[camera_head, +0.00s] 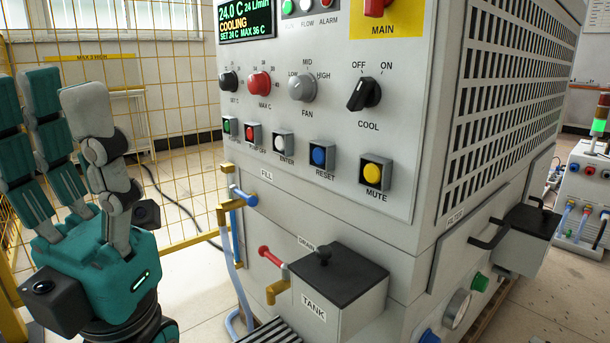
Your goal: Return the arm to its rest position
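My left gripper (60,98) is at the left of the head view, beside the control cabinet (300,150). It is teal and grey, with its fingers pointing up and spread apart. It looks open, with nothing visible between the fingers. It stands apart from the cabinet front, left of the buttons. My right gripper is not in view. The panel carries a black COOL knob (364,94) pointing up toward OFF, a grey FAN knob (302,88), a red MAX C knob (259,83) and a row of coloured push buttons, including yellow MUTE (373,173).
The tank (338,300) with its black lid juts out low from the cabinet. Blue-handled (244,197) and red-handled (270,256) valves and hoses stick out at its left. A yellow mesh fence (180,100) stands behind my gripper. Another machine (585,185) is at far right.

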